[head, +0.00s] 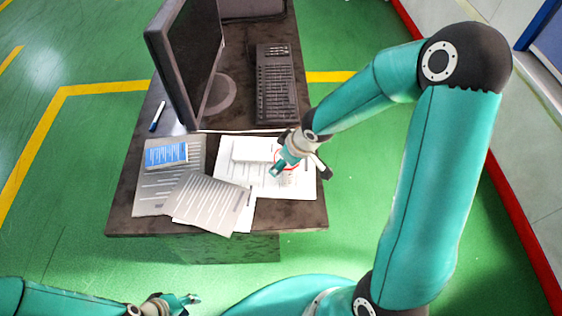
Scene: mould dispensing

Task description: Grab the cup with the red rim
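The cup with the red rim (285,177) stands on the papers near the right side of the dark desk. It looks pale, and only part of its red rim shows. My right gripper (299,172) is over the cup, with its fingers spread to either side of the rim. The gripper hides part of the cup, and I cannot tell whether a finger touches it. My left gripper (188,303) is at the bottom left, away from the desk. It is small and close to the picture's lower edge, so its opening is unclear.
The desk (120,212) holds a monitor (185,65), a keyboard (273,85), a pen (157,116), a blue-screened device (166,154), a white block (254,149) and several printed sheets (205,203). Green floor (75,190) around the desk is clear.

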